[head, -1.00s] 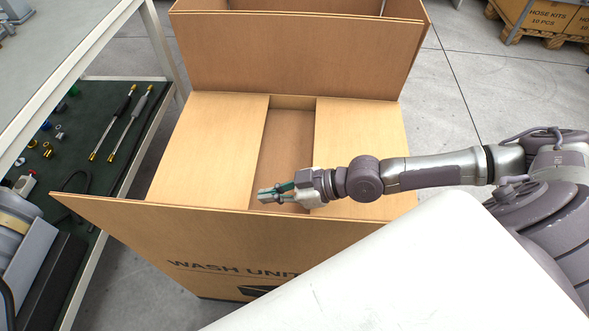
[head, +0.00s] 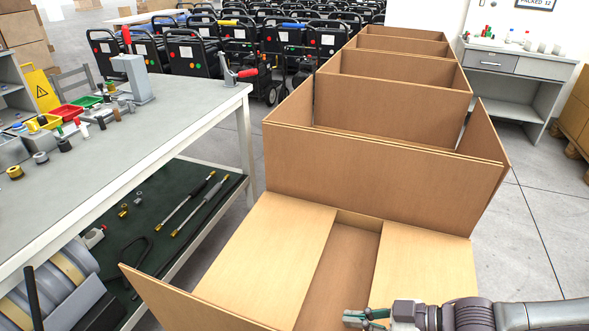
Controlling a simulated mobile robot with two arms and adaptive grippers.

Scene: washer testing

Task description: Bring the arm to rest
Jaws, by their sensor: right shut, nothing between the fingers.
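My right gripper (head: 364,318) shows at the bottom edge of the head view, with its arm coming in from the right. Its fingers are shut with nothing between them. It is over the near cardboard box (head: 215,302), above the inner gap between two cardboard flaps (head: 265,258). My left gripper is not in view.
More open boxes (head: 390,135) stand in a row behind. A grey workbench (head: 190,110) with fittings and a lower shelf (head: 150,190) runs along the left. A grey desk (head: 520,75) stands at the back right. Clear floor (head: 525,215) lies right of the boxes.

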